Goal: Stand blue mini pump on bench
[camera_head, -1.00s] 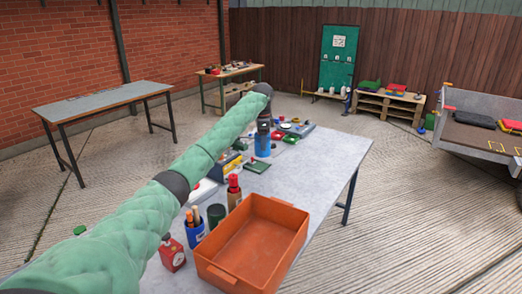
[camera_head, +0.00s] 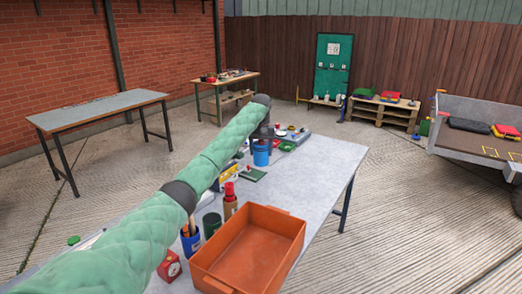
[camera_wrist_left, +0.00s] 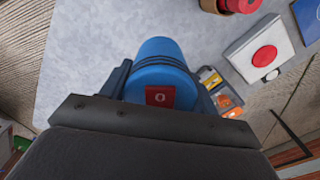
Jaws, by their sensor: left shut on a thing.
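The blue mini pump (camera_head: 261,153) is at the far part of the grey bench (camera_head: 312,180) in the head view. My left gripper (camera_head: 266,134) is shut on it from above. In the left wrist view the pump (camera_wrist_left: 160,58) sits between the two fingers (camera_wrist_left: 163,92), with a red label on its side facing the camera. The bench surface (camera_wrist_left: 85,60) lies behind it. I cannot tell whether the pump's base touches the bench. My right gripper is not in view.
An open orange crate (camera_head: 283,216) stands at the bench's near end. Beside it are a blue cup with tools (camera_head: 190,245), a dark green can (camera_head: 212,224) and a red-topped bottle (camera_head: 230,203). A flat green item (camera_head: 252,175) lies near the pump. The right side of the bench is clear.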

